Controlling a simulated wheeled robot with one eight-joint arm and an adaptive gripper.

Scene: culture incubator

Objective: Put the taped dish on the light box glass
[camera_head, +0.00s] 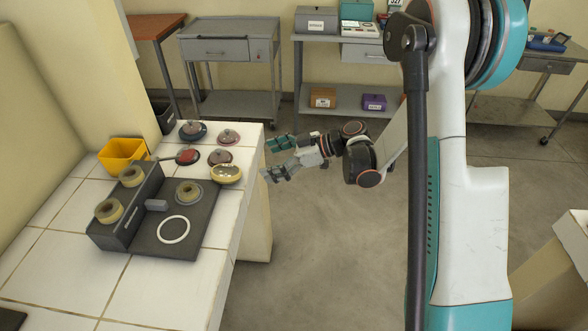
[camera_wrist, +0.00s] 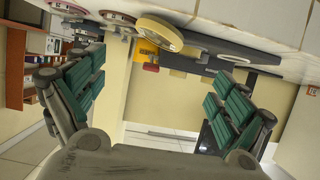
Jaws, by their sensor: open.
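A round cream dish with a yellow band around its side (camera_head: 226,175) sits at the right edge of the white tiled counter, and looks like the taped dish. It also shows in the wrist view (camera_wrist: 160,33), near the top, ahead of my fingers. The dark unit (camera_head: 150,242) on the counter has a flat bed with a white ring (camera_head: 173,230); it looks like the light box, but I cannot make out which part is glass. My gripper (camera_head: 268,159) is open and empty, off the counter's right edge, apart from the dish. Its spread fingers show in the wrist view (camera_wrist: 160,72).
Several lidded round dishes (camera_head: 192,131) stand behind the banded dish. A yellow bin (camera_head: 122,154) stands at the back left. Floor right of the counter is clear.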

